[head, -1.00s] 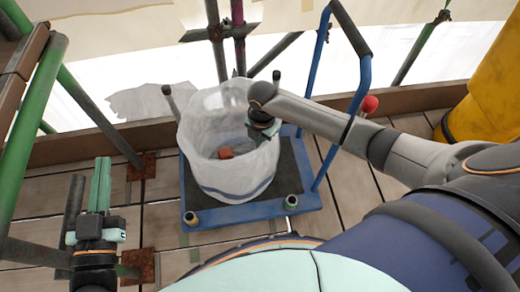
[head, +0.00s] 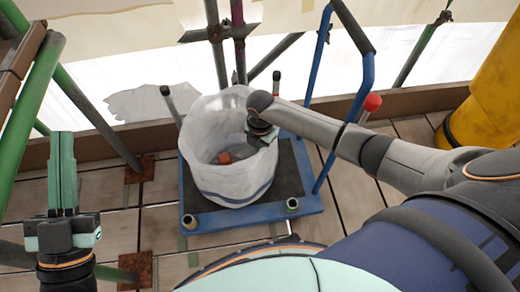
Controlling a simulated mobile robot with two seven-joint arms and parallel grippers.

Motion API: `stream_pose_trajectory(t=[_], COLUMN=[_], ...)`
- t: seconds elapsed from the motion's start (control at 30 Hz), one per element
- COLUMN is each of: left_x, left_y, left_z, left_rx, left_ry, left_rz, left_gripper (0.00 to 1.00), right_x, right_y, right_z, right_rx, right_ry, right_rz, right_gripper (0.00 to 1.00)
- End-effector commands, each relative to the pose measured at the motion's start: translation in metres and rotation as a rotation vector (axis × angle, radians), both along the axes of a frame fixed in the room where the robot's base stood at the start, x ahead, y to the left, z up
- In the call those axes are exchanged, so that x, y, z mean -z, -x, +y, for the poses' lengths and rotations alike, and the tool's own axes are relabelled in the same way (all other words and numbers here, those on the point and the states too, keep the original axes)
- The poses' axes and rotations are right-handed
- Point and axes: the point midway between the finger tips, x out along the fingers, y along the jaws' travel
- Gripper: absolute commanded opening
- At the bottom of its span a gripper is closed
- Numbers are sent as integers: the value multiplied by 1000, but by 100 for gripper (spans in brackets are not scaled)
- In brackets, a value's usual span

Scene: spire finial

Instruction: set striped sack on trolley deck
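The striped sack (head: 235,183) is a white, open-topped bag with a blue-grey band low on its side. It stands upright on the dark deck of the blue-framed trolley (head: 255,221). My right gripper (head: 262,135) is at the sack's right rim, pointing down; its fingers are mostly hidden, so I cannot tell whether it grips the rim. My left gripper (head: 62,150) is at the far left, away from the sack, with its green fingers side by side and nothing seen between them.
An orange-brown piece (head: 225,158) lies inside the sack. The trolley's blue handle (head: 366,90) rises at its right. Green scaffold poles (head: 32,120) stand at left, and a yellow cylinder (head: 490,85) stands at right. Bare planks (head: 345,205) lie right of the trolley.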

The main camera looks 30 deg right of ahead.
Motion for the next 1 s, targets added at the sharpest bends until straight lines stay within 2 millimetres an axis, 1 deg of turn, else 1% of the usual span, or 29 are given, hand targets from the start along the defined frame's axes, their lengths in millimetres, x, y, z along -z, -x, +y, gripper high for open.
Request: stream_pose_trajectory(t=[0.13,0.3,0.33,0.57,0.83,0.97,1.0], left_x=[0,-2,-2,-2,-3,-3,6], left_y=[0,1,2,2,2,-1,-5], left_z=[0,0,0,0,0,0,1], left_rx=[0,2,2,2,2,-1,-8], left_ry=[0,-1,0,0,0,2,0], left_rz=[1,-10,-11,-11,-11,6,42], left_gripper=[0,0,0,0,0,0,0], right_x=[-2,0,2,2,1,-5,-8], right_y=[-2,-2,0,0,0,0,0], right_z=[1,1,0,0,0,0,0], right_rx=[0,0,0,0,0,0,0], right_ry=[-4,-3,0,0,0,0,0], right_rz=[-7,-6,1,1,0,0,0], right_gripper=[0,0,9,35,36,36,36])
